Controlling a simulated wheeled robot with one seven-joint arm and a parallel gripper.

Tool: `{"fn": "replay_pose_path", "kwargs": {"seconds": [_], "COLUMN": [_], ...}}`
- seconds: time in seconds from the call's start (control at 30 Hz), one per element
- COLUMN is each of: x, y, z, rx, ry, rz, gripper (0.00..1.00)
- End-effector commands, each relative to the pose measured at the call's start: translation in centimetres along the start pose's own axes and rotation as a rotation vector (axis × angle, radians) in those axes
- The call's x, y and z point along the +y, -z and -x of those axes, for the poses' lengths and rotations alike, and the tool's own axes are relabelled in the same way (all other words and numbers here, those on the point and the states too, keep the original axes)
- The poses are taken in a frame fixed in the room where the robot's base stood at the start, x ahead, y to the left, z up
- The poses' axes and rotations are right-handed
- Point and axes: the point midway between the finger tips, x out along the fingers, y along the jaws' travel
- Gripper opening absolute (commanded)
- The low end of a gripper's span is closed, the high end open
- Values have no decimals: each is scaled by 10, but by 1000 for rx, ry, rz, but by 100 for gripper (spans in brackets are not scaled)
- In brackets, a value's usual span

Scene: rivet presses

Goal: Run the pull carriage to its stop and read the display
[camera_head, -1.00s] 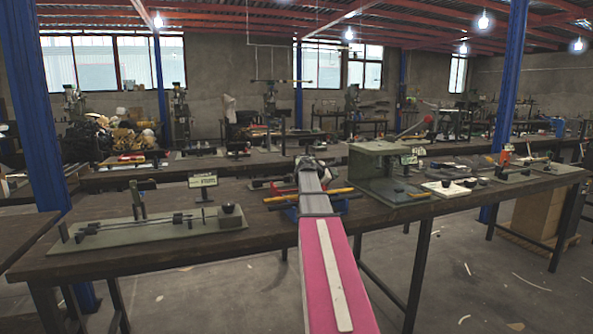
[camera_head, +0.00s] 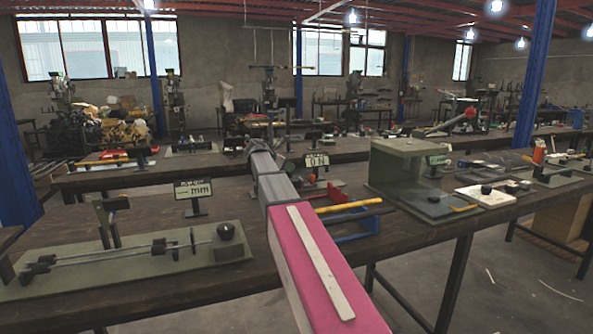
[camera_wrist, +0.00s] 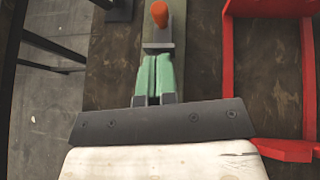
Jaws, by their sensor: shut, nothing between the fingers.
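In the wrist view my gripper (camera_wrist: 156,60) has its two green-padded fingers side by side, shut and empty. Just beyond the fingertips is a grey block (camera_wrist: 158,25), and an orange-red rounded knob (camera_wrist: 160,13) stands at its far end; I cannot tell whether the fingers touch the block. In the head view my grey and pink arm reaches over the table, and the gripper end is not clear. A small display (camera_head: 316,160) reading "0 N" stands right of the arm's end. The pull carriage cannot be clearly picked out in the head view.
A red frame (camera_wrist: 227,75) stands right of the gripper in the wrist view. In the head view a green-grey fixture (camera_head: 130,262) with rods and a "--- mm" display (camera_head: 193,190) lies left. A grey-green press (camera_head: 400,170) stands right, beside a yellow-handled tool (camera_head: 347,206).

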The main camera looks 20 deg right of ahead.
Motion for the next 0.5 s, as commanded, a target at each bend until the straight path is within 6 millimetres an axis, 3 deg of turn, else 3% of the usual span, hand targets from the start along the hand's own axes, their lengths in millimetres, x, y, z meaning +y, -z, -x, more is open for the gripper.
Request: {"fn": "replay_pose_path", "kwargs": {"seconds": [0.3, 0.5], "x": [0, 0], "y": [-1, -1], "z": [-55, -80], "rx": [0, -1], "ry": [2, 0], "rz": [-2, -3], "gripper": [0, 0]}}
